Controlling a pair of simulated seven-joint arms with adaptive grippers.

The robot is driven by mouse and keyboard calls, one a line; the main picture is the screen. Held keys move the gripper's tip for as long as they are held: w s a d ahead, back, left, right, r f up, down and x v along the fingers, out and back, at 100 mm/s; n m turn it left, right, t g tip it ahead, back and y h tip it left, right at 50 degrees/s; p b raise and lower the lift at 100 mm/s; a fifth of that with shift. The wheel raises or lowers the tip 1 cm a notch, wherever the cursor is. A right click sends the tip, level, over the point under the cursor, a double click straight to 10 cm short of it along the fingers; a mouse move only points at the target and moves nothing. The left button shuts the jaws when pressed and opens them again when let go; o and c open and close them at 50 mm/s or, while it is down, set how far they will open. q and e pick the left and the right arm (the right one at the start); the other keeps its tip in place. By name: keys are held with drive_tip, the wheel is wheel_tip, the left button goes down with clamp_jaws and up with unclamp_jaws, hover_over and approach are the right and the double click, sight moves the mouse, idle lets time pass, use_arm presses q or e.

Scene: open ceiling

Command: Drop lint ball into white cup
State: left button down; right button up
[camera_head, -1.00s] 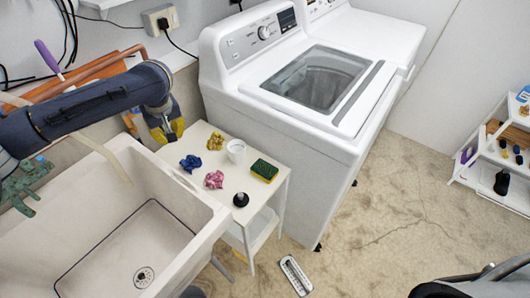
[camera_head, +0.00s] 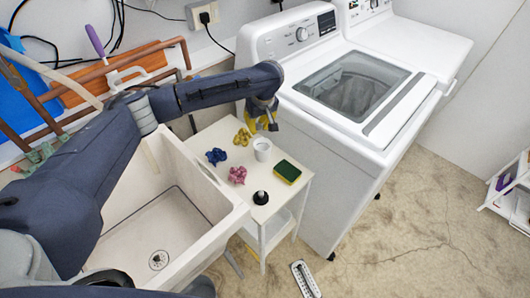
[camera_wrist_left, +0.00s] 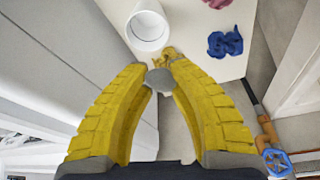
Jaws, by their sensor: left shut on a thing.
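The white cup (camera_head: 262,151) stands upright and open on the small white side table, and also shows at the top of the left wrist view (camera_wrist_left: 148,28). My left gripper (camera_head: 265,124) is behind the cup in the head view. In the left wrist view its yellow fingers (camera_wrist_left: 161,82) are shut on a small grey lump (camera_wrist_left: 160,77), which looks like the lint ball. The lump appears just off the cup's rim, not over its opening. The lump cannot be made out in the head view. My right gripper is not in view.
The side table (camera_head: 219,136) also holds a blue lump (camera_head: 216,156), a yellow lump (camera_head: 242,137), a pink lump (camera_head: 237,175), a green-yellow sponge (camera_head: 287,171) and a black object (camera_head: 261,197). A washing machine (camera_head: 345,130) stands right, a sink (camera_head: 190,235) left.

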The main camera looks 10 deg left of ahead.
use_arm(q)
drive_tip(key=shift+f, duration=2.1)
drive_tip(key=c, duration=1.2)
unclamp_jaws()
drive_tip(key=shift+o, duration=0.2)
drive_tip(key=v, duration=1.2)
drive_tip(key=shift+w, duration=0.1)
